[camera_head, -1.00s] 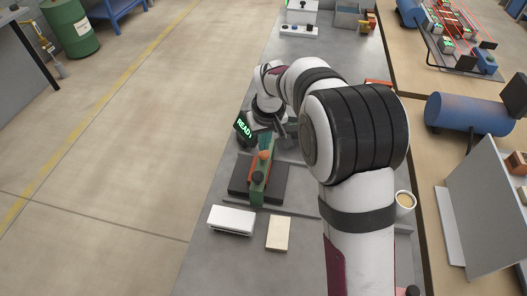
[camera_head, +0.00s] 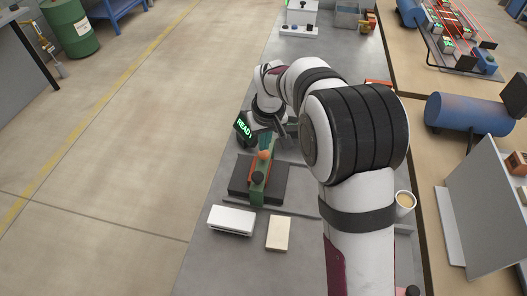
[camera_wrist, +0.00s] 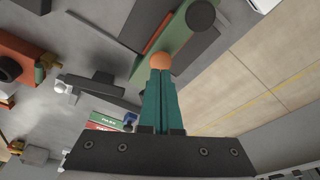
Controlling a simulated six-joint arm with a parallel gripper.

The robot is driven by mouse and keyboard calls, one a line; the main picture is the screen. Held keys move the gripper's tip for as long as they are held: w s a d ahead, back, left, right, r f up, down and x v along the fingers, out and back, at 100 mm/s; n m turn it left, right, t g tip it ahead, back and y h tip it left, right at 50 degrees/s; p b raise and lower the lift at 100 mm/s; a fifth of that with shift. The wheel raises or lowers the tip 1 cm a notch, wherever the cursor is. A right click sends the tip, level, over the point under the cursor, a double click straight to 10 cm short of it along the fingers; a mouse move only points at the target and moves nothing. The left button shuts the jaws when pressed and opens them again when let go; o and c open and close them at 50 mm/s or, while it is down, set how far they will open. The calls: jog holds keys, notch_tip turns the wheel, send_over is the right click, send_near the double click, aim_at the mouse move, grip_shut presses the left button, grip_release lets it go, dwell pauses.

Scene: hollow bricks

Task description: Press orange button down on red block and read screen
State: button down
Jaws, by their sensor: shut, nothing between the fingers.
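The orange button (camera_head: 264,155) is a round knob on a green bar-shaped device (camera_head: 258,190); it also shows in the wrist view (camera_wrist: 160,61). A reddish-brown block (camera_head: 254,172) lies along the bar's left side. The screen (camera_head: 243,128) stands behind the device and shows green letters that read like "READY". My gripper (camera_wrist: 161,74) is shut, its two teal fingers together and nothing between them. In the wrist view the fingertips appear right at the orange button; I cannot tell whether they touch it.
A black knob (camera_head: 258,178) sits on the near end of the bar, above a dark base plate (camera_head: 240,187). A white box (camera_head: 231,220) and a cream block (camera_head: 278,233) lie nearer on the grey bench. A cup (camera_head: 404,202) stands at right.

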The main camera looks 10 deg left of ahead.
jog(key=shift+x, duration=1.1)
jog(key=shift+v, duration=1.85)
jog(key=shift+w+a, duration=0.1)
jog(key=shift+w, duration=0.05)
jog(key=shift+d+r, duration=0.2)
jog(key=shift+d, duration=0.05)
jog(key=s+d+r+m, duration=0.3)
jog(key=s+d+r, duration=0.3)
jog(key=s+d, duration=0.15)
jog(key=s+d+m+g, duration=0.1)
jog(key=s+d+m, duration=0.3)
jog(key=s, duration=0.8)
jog(key=s+d+m+g, duration=0.1)
jog(key=s+d+m, duration=0.3)
jog(key=s, duration=0.8)
jog(key=shift+s+d+m+y, duration=0.25)
jog(key=shift+m+y, duration=0.05)
